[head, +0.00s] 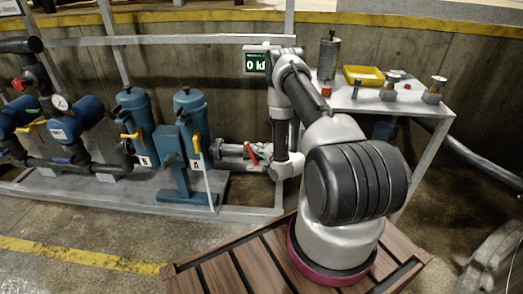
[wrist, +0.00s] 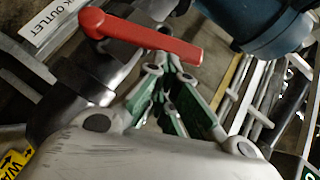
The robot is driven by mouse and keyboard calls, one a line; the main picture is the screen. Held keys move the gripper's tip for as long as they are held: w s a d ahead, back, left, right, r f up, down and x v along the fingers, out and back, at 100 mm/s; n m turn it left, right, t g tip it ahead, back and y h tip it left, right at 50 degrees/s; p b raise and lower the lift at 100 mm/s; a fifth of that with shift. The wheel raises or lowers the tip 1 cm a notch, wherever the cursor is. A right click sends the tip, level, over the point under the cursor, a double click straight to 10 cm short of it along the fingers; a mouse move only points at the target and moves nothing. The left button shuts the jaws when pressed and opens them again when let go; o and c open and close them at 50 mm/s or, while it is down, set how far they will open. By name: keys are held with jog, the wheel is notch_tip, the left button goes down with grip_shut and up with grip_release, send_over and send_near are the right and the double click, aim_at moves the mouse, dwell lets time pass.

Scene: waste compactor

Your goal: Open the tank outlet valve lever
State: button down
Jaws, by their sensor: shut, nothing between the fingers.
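The red valve lever (wrist: 150,36) crosses the upper part of the wrist view, its left end on a dark valve body (wrist: 95,68) and its free end pointing right. A white label (wrist: 55,22) ending in "K OUTLET" is beside it. In the head view, the small red lever (head: 252,154) is on the grey pipework beside my wrist. My gripper (wrist: 166,85) is shut and empty, its green-and-grey fingers together just below the lever. I cannot tell whether they touch it. In the head view my arm hides the fingers.
Two blue-green filter housings (head: 192,115) with yellow handles stand left of the lever. A metal table (head: 345,98) with a yellow tray (head: 364,75) and small parts is at the right. A concrete wall is close behind. Open floor lies at the front left.

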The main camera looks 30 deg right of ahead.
aim_at(251, 148)
jog(key=shift+w+a+r+n+g+h, duration=0.1)
jog(key=shift+w+a+n+g+h, duration=0.4)
jog(key=shift+a, duration=0.3)
jog(key=shift+w+a, duration=0.4)
jog(key=shift+a, duration=0.1)
